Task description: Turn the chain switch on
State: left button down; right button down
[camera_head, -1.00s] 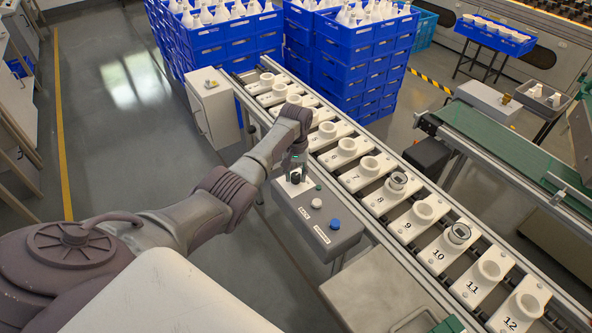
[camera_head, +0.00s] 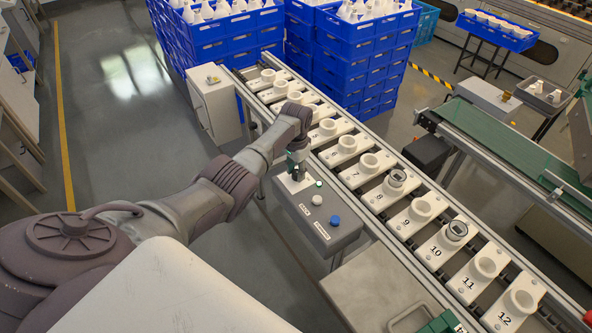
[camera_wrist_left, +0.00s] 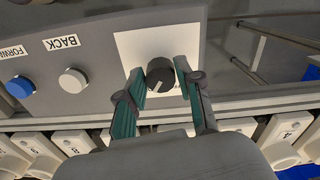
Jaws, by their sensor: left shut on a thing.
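The chain switch is a black round knob (camera_wrist_left: 160,74) with a white pointer line, on a white plate (camera_wrist_left: 128,43) of the grey control box (camera_head: 336,240). My left gripper (camera_head: 297,170) reaches down onto the box's far end. In the left wrist view, the green-padded fingers of my left gripper (camera_wrist_left: 160,80) stand on both sides of the knob and are shut on it. The pointer line shows on the knob's near side, towards the gripper. In the head view the fingers partly hide the knob.
A white button (camera_wrist_left: 73,81) labelled BACK and a blue button (camera_wrist_left: 20,87) labelled FORWARD sit beside the knob plate. A conveyor with numbered white holders (camera_head: 420,210) runs along the box. Blue crates (camera_head: 345,60) stand behind it.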

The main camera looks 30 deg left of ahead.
aim_at(296, 172)
pick_arm(q)
jog(key=shift+w+r+m, duration=0.1)
jog(key=shift+m, duration=0.2)
jog(key=c, duration=0.8)
grip_release()
jog(key=shift+o, duration=0.2)
notch_tip(296, 172, up, 12)
